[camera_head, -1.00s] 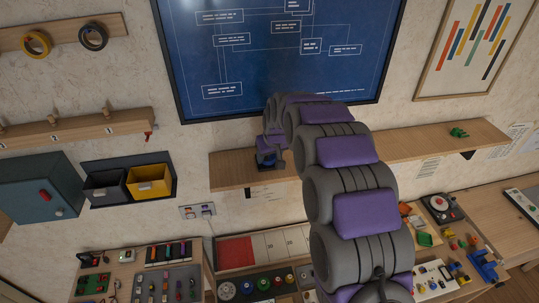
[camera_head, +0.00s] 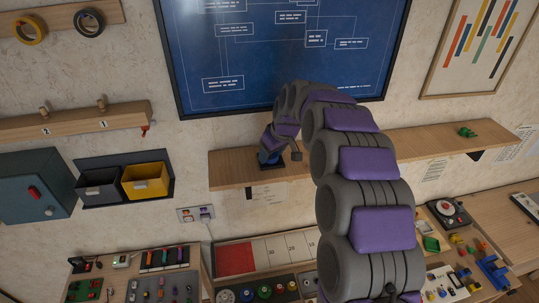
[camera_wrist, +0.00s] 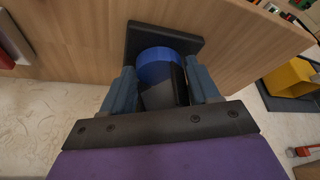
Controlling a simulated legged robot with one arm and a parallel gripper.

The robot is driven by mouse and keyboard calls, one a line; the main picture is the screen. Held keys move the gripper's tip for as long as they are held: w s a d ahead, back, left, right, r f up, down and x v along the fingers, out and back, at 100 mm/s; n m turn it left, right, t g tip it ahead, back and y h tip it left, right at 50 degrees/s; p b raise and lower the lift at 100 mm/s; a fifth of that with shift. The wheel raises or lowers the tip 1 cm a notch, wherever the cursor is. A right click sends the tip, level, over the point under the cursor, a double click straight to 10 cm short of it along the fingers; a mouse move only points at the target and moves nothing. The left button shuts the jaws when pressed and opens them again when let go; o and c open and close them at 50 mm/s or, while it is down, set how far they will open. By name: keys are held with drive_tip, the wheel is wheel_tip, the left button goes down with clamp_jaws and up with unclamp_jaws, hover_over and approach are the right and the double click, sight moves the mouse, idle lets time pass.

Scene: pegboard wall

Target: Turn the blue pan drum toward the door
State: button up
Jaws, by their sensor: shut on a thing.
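The blue pan drum (camera_wrist: 158,66) stands on a dark square base plate (camera_wrist: 190,42) on the wooden shelf, with a black part on its near side. In the head view the drum (camera_head: 267,158) shows small and partly covered by my gripper (camera_head: 279,158). In the wrist view my gripper (camera_wrist: 163,90) has one blue-grey finger on each side of the drum and is shut on it. The lower part of the drum is hidden by the gripper's dark bar. I cannot tell which thing is the door.
The wooden shelf (camera_head: 395,145) is mostly bare, with a small green object (camera_head: 466,132) at right. A yellow bin (camera_head: 146,180) and a teal cabinet (camera_head: 35,186) are on the wall at left. Crowded benches lie below.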

drive_tip(key=o, duration=0.9)
drive_tip(key=shift+s+d, duration=0.1)
drive_tip(key=shift+d, duration=0.1)
drive_tip(key=shift+o, duration=0.2)
drive_tip(key=shift+a, duration=0.1)
drive_tip(key=shift+r, duration=0.3)
drive_tip(key=b+v, duration=0.2)
drive_tip(key=v, duration=1.4)
drive_tip(key=shift+d+r, duration=0.2)
drive_tip(key=shift+r, duration=0.05)
drive_tip(key=shift+s, duration=0.1)
